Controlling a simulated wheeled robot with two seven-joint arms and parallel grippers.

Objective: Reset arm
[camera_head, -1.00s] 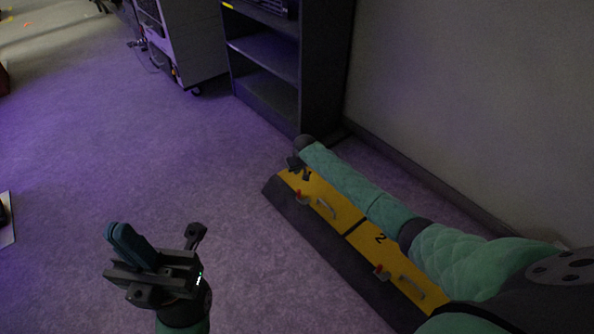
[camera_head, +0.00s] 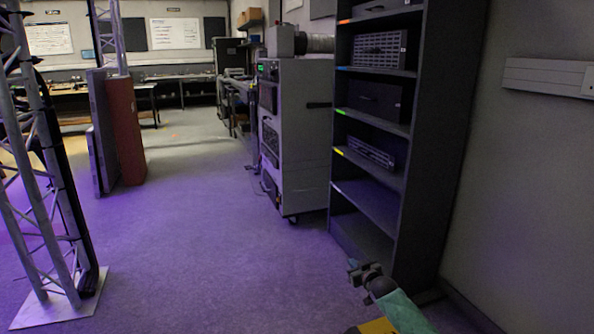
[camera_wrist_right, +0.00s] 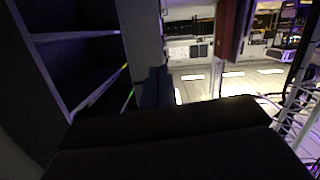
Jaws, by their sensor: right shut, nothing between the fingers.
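My right gripper (camera_head: 362,273) shows low in the head view, to the right of the middle, with its green-sleeved forearm coming up from the bottom edge. It is shut and empty, in front of the dark shelf's lower part in the picture. In the right wrist view, dark fingers (camera_wrist_right: 155,88) stand close together above the gripper's dark body, with nothing held. My left gripper is in neither view now.
A tall dark shelf (camera_head: 400,130) stands on the right against the wall. A grey wheeled cabinet (camera_head: 302,130) is beside it. A metal truss (camera_head: 45,190) stands on a floor plate at left. A yellow ramp piece (camera_head: 378,326) shows at the bottom. The middle floor is clear.

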